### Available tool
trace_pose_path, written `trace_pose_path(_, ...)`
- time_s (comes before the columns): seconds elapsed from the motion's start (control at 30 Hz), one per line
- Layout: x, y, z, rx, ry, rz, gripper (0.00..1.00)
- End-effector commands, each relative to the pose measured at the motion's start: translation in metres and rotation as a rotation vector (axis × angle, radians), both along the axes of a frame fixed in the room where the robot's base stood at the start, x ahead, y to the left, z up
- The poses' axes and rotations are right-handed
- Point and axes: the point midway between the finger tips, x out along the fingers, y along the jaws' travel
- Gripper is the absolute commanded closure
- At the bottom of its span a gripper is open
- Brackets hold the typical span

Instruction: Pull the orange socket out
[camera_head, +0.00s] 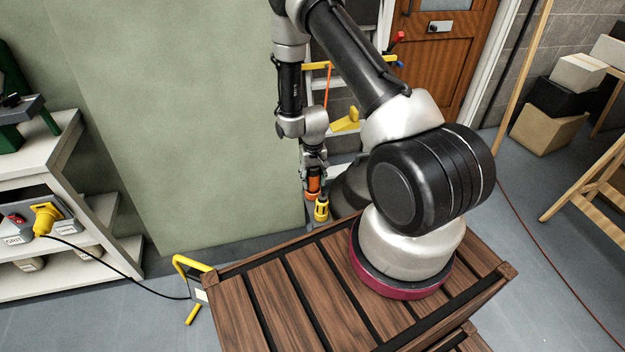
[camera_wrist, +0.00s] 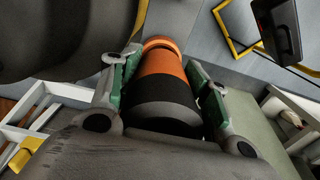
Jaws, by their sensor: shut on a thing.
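The orange socket (camera_wrist: 163,70) is a cylinder with a wide black band, seen between my fingers in the wrist view. My gripper (camera_wrist: 163,85) is shut on it, with a green-padded finger on each side. In the head view, my gripper (camera_head: 313,176) points down beside the crate's far edge, with the orange socket (camera_head: 313,187) at its tips. A yellow connector (camera_head: 321,209) shows just below the orange socket in the head view. I cannot tell whether the two are joined.
A slatted wooden platform (camera_head: 262,298) lies in front. A yellow-framed work lamp (camera_head: 200,291) stands at its left corner, its black cable running to a yellow plug (camera_head: 46,218) at the left shelf. A ladder (camera_head: 345,122) and a green panel (camera_head: 190,130) stand behind.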

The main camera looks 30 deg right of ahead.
Motion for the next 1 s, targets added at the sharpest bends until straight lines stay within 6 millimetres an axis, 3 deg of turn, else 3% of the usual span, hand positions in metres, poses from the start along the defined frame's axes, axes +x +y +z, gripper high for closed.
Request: trace_pose_path(1.0,0.000,0.000,0.034,0.000,0.001,0.000,0.92)
